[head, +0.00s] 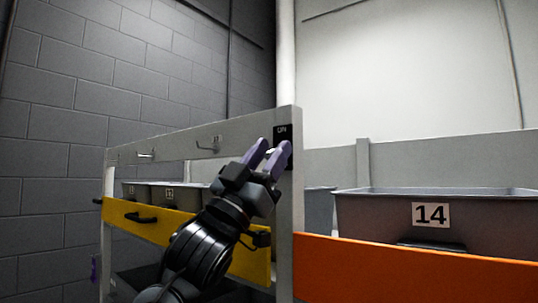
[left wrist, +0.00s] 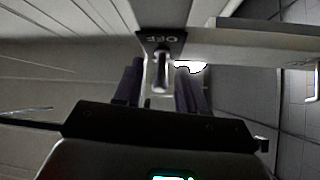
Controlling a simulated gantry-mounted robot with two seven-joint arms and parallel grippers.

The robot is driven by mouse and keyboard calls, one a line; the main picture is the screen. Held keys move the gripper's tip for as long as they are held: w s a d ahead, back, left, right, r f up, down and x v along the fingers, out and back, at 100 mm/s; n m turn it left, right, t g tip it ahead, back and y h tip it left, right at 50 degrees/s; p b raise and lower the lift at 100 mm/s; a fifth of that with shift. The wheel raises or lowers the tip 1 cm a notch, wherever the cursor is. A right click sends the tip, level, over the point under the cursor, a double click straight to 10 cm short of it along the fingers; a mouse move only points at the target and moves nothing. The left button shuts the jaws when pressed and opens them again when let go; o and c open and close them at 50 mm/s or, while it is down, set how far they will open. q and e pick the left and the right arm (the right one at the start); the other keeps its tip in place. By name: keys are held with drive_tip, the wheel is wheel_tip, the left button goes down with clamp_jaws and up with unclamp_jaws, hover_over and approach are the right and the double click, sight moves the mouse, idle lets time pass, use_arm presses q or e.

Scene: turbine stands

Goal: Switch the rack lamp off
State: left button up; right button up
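The lamp switch's dark plate (head: 282,130) is on the rack's pale upright post in the head view, with ON at its top. In the left wrist view the plate (left wrist: 176,42) shows OFF upside down, and a metallic lever (left wrist: 161,62) sticks out from it. My left gripper (head: 271,152) is in front of the plate and hides its lower part. In the left wrist view its purple fingers (left wrist: 160,72) are apart, one on each side of the lever. I cannot tell whether either finger touches it, or which way the lever is set. My right gripper is not in view.
The post belongs to a rack with a pale rail (head: 180,140) bearing hooks. Grey bins stand behind a yellow front (head: 165,220). On the right, a bin marked 14 (head: 372,212) stands above an orange front (head: 400,268). The space above the rack is clear.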

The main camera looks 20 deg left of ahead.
use_arm(q)
drive_tip(key=b+v, duration=0.4)
drive_tip(key=v, duration=0.6)
drive_tip(key=shift+s+f, duration=0.25)
drive_tip(key=shift+a, duration=0.1)
